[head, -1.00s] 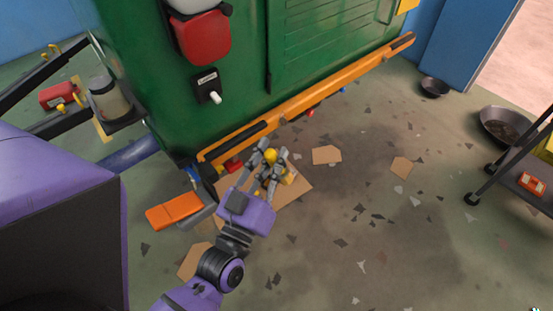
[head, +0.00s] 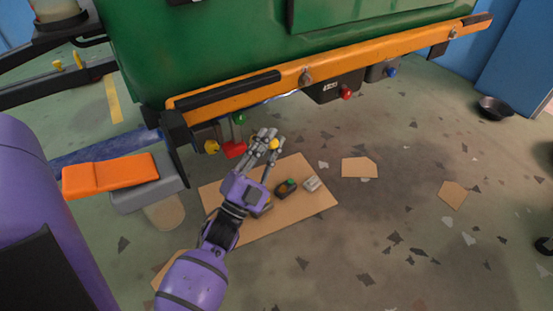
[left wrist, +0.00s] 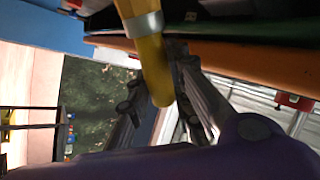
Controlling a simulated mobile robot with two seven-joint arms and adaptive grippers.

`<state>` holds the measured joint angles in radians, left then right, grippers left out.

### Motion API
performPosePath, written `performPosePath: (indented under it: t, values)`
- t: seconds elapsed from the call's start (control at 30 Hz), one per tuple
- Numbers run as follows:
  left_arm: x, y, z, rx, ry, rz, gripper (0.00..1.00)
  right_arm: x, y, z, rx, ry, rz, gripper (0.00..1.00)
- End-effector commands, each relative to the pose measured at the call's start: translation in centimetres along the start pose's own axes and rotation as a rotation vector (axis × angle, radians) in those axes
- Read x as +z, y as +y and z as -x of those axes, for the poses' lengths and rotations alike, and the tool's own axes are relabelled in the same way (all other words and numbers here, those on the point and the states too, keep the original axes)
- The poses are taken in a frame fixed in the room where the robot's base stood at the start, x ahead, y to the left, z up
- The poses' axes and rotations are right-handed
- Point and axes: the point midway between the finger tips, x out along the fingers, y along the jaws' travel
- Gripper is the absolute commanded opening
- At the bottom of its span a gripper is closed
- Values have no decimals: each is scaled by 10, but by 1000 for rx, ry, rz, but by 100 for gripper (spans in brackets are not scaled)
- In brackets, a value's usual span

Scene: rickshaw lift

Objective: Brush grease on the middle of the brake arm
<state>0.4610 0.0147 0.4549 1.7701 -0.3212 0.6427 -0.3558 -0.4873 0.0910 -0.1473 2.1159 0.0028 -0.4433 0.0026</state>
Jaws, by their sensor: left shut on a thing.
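My left gripper (head: 267,139) is just below the orange front beam and is shut on a brush. The brush's rounded yellow handle end (head: 274,144) shows between the fingers. In the left wrist view the yellow handle with a silver band (left wrist: 150,50) runs up out of the frame, and its bristles are not visible. A red part (head: 234,150) and a yellow part (head: 211,146) hang under the beam, left of the gripper. I cannot tell which part is the brake arm. Contact between brush and any part is not visible. My right gripper is not in view.
The green vehicle body (head: 210,55) and orange beam (head: 350,66) overhang the work spot. Cardboard (head: 290,212) lies below, with small items on it. An orange-topped block (head: 110,174) stands at left. Red (head: 346,93) and blue knobs are under the beam at right. The floor at right is mostly open.

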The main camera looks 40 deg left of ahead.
Motion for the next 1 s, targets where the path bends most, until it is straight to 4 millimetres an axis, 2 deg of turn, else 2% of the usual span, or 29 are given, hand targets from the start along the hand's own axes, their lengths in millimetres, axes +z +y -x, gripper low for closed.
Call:
performPosePath:
  t: [0.03,0.17,0.33,0.7,1.0]
  values:
    - [9,7,2,2,2,-16,0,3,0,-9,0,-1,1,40]
    - [14,9,0,3,8,-39,0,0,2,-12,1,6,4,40]
    - [22,4,-5,3,11,-44,0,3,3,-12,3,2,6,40]
    - [52,-12,-18,4,9,-42,0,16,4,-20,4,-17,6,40]
    - [61,-19,-23,3,9,-39,0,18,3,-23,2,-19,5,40]
